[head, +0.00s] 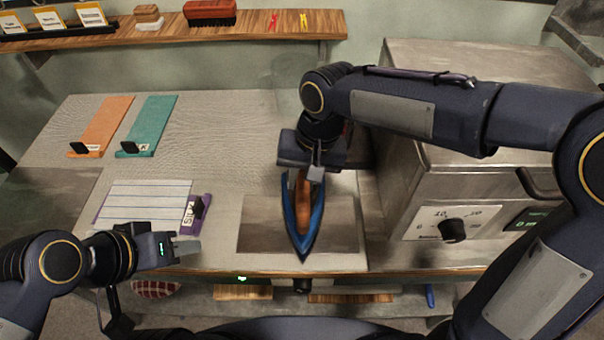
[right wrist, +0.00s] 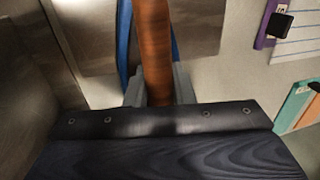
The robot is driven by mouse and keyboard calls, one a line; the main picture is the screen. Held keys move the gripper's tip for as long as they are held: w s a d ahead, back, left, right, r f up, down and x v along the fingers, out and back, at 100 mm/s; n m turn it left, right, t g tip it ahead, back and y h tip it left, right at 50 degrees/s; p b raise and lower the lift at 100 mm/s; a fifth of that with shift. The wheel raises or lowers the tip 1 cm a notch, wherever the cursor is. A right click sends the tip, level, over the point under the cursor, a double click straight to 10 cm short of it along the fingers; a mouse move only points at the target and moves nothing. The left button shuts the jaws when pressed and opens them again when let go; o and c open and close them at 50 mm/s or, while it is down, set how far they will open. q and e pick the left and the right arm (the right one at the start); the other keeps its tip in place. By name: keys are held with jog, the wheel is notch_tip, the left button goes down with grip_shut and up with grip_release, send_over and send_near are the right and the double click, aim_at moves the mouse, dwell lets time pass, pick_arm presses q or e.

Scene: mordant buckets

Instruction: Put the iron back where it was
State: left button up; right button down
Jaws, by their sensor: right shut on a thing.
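The iron (head: 290,208) has a blue body and a brown wooden handle, its tip toward the front edge of the table. My right gripper (head: 310,174) is shut on the handle from the back. In the right wrist view the handle (right wrist: 155,50) runs between the grey fingers, with the blue body (right wrist: 123,45) partly hidden beneath. The iron is over a dark metal plate (head: 258,232) set on the grey worktop; I cannot tell whether it touches. My left gripper (head: 184,250) is low at the front left, near the striped sheet, apart from the iron; its finger gap is unclear.
A striped sheet with a purple labelled holder (head: 193,213) lies left of the plate. Orange (head: 106,122) and teal (head: 150,122) labelled boards lie at the back left. A metal box with a dial (head: 440,190) stands right. A wooden shelf (head: 180,36) runs behind.

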jog(key=c, duration=1.2)
grip_release()
jog(key=shift+f, duration=0.1)
jog(key=shift+c, duration=0.2)
notch_tip(320, 180, up, 12)
jog(key=d, duration=0.2)
jog(key=shift+d+p, duration=0.15)
jog(key=shift+p, duration=0.3)
